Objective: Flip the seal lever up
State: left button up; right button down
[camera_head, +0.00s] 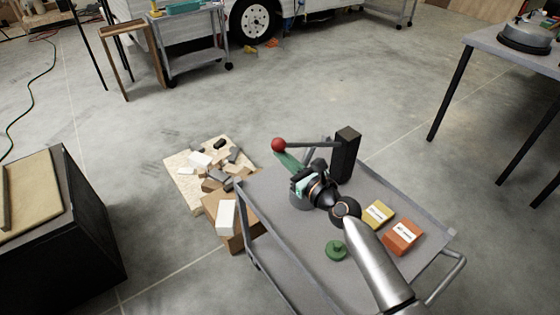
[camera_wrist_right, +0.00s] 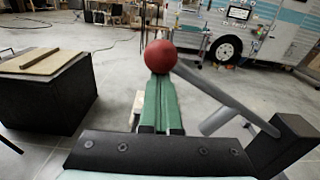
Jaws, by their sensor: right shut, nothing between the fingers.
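The seal lever is a grey rod (camera_head: 312,144) with a red ball knob (camera_head: 278,145), joined to a black upright post (camera_head: 346,155) on the grey cart. In the wrist view the rod (camera_wrist_right: 225,97) slopes from the post (camera_wrist_right: 285,145) at lower right up to the red knob (camera_wrist_right: 159,57). My right gripper (camera_head: 284,158) has green fingers pressed together and empty, their tips at the knob. In the wrist view the fingertips (camera_wrist_right: 160,82) end right below the knob; I cannot tell whether they touch it. My left gripper is not in view.
On the cart top (camera_head: 290,235) are a green knobbed disc (camera_head: 336,250), a yellow box (camera_head: 378,214) and an orange box (camera_head: 403,237). A board with scraps (camera_head: 180,175) lies on the floor; a black cabinet (camera_head: 75,240) stands left.

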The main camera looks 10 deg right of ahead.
pick_arm(q)
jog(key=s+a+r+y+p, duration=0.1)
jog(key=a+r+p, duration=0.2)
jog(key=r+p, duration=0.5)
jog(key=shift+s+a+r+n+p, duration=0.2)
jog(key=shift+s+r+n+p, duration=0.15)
jog(key=shift+p, duration=0.5)
pick_arm(e)
jog(key=w+d+r+m, duration=0.3)
jog(key=d+r, duration=0.4)
jog(key=r, duration=0.4)
jog(key=shift+m, duration=0.8)
jog(key=shift+w+d, duration=0.15)
jog(key=shift+d, duration=0.1)
jog(key=a+f+b, duration=0.2)
jog(key=f, duration=0.1)
jog(key=a+f+b, duration=0.1)
jog(key=f, duration=0.1)
jog(key=shift+w, duration=0.1)
pick_arm(q)
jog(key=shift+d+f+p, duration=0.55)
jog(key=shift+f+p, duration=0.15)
jog(key=shift+p, duration=0.1)
pick_arm(e)
jog(key=v, duration=1)
jog(key=shift+d+r, duration=0.15)
jog(key=shift+r, duration=0.2)
